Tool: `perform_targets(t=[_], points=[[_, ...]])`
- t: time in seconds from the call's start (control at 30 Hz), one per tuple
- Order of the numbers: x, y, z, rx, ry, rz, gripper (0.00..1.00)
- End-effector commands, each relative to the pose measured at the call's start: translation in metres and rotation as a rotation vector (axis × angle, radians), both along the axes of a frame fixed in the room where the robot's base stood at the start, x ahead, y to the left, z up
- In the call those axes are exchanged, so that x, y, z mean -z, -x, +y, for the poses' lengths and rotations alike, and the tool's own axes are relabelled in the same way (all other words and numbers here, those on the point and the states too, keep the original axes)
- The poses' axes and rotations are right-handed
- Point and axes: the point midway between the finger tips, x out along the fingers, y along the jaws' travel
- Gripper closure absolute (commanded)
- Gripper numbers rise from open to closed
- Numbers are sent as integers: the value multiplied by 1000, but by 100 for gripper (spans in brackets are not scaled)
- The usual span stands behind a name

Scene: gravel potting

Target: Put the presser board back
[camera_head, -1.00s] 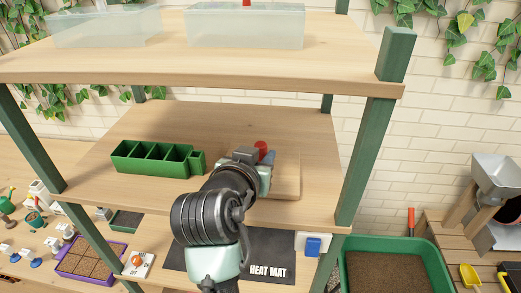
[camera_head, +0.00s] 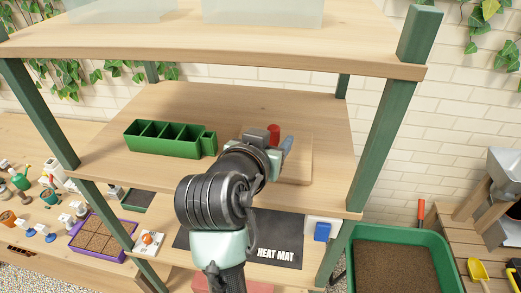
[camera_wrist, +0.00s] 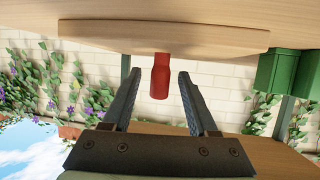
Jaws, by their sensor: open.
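The presser board (camera_head: 299,170) is a flat pale wooden slab lying on the middle shelf, partly hidden behind my arm. Its red handle (camera_head: 273,131) stands upright from it. In the wrist view, which looks upside down, the board (camera_wrist: 165,38) spans the top and the handle (camera_wrist: 160,77) hangs into the picture. My gripper (camera_wrist: 158,85) is open, with one finger on each side of the handle and a visible gap on both sides. In the head view my gripper (camera_head: 276,146) is over the board beside the handle.
A green divided bin (camera_head: 170,140) stands left of the board on the same shelf (camera_head: 225,105). The upper shelf (camera_head: 210,48) hangs above, with a green post (camera_head: 385,130) to the right. A black heat mat (camera_head: 275,235) lies on the level below. Shelf space between bin and board is bare.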

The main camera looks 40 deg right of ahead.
Motion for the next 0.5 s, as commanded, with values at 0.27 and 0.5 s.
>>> perform_targets(t=[0.27,0.5], points=[[-20,28,49,-5,1,-4,41],[-35,46,78,-3,0,-1,41]])
